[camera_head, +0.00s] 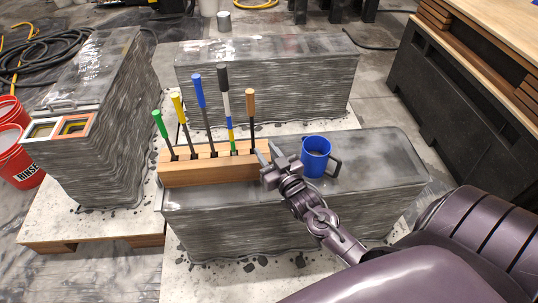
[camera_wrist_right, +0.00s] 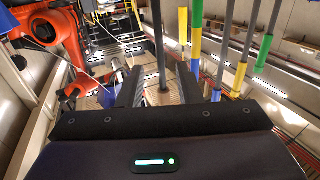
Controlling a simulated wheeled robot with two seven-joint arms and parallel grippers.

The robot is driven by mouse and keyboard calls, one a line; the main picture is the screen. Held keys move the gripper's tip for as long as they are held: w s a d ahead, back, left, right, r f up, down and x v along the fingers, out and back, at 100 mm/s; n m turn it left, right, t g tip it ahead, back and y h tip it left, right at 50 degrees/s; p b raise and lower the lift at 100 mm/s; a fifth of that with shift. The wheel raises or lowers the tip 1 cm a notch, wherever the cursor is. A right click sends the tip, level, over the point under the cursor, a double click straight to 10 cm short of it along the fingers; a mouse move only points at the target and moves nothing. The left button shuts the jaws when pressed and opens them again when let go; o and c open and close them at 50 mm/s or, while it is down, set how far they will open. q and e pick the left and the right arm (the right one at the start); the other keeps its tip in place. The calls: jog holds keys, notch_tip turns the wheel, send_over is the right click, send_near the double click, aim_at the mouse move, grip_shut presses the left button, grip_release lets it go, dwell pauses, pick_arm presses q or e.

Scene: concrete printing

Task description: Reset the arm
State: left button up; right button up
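My right gripper (camera_head: 268,153) is at the right end of a wooden tool rack (camera_head: 205,172), close to the orange-handled tool (camera_head: 250,104). In the right wrist view its two fingers (camera_wrist_right: 158,88) are spread apart. A dark shaft (camera_wrist_right: 159,45) shows between or just beyond them; I cannot tell whether they touch it. The rack holds several upright tools, with a green handle (camera_head: 159,123), a yellow one (camera_head: 178,106), a blue one (camera_head: 197,91) and a black one (camera_head: 222,78). My left gripper is not in view.
A blue mug (camera_head: 316,157) stands just right of my right gripper on the layered concrete block (camera_head: 365,190). Other concrete blocks stand behind (camera_head: 300,65) and at left (camera_head: 90,120). Red buckets (camera_head: 18,155) are at far left. A dark workbench (camera_head: 450,90) stands at right.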

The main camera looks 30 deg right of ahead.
jog(key=shift+s, duration=0.55)
jog(key=shift+a, duration=0.1)
jog(key=s+a+r+n+g+y, duration=0.1)
jog(key=s+a+g, duration=0.4)
jog(key=s+g, duration=0.3)
jog(key=s+a+n+g, duration=0.2)
jog(key=s+a+g, duration=0.35)
jog(key=s, duration=0.55)
notch_tip(320, 180, down, 31)
jog(key=s+g, duration=0.2)
jog(key=s+d+f, duration=0.2)
jog(key=s+f, duration=0.6)
jog(key=s, duration=0.1)
jog(key=s+d+f+g, duration=0.1)
jog(key=s+d+f, duration=0.1)
jog(key=s+f, duration=0.6)
jog(key=shift+s+f, duration=0.4)
jog(key=shift+s, duration=0.85)
